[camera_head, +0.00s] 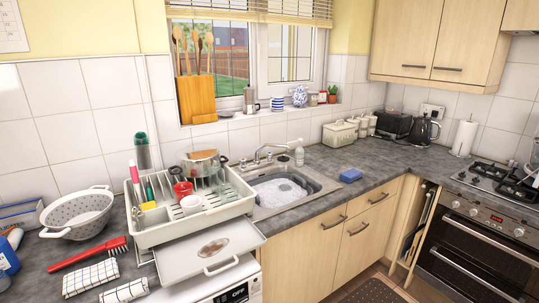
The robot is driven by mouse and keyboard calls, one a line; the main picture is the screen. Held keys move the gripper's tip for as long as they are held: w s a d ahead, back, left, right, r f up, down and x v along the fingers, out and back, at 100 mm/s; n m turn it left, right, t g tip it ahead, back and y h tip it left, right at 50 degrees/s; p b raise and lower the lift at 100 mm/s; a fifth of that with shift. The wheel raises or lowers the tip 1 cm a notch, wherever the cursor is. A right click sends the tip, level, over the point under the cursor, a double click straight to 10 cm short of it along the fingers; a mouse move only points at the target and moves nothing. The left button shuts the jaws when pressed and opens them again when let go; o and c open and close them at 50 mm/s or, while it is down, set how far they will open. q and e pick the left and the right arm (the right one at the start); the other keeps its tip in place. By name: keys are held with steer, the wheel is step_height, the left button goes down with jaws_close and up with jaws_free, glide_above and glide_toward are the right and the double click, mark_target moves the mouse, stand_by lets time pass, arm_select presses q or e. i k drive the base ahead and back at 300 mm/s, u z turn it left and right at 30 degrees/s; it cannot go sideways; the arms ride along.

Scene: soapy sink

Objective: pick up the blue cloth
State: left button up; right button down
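A small blue folded item (350,175), which looks like the blue cloth, lies on the grey counter just right of the sink, near the counter's front edge. Nothing touches it or covers it. The sink (313,186) holds white soapy foam, and its tap (270,151) stands behind the basin. Neither of my grippers shows in the head view.
A white dish rack (193,217) with dishes and utensils stands left of the sink. A colander (77,212), a red brush (88,254) and checked cloths (90,278) lie further left. Canisters (340,134), a toaster (393,125) and a kettle (422,131) stand behind right. Counter around the blue item is clear.

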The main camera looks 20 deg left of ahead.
mark_target(349, 176)
steer(key=z, duration=0.35)
steer(key=i, duration=0.3)
steer(key=z, duration=1)
steer(key=i, duration=0.7)
steer(key=z, duration=0.35)
steer(key=i, duration=0.8)
steer(key=u, duration=0.9)
steer(key=i, duration=0.7)
steer(key=u, duration=0.7)
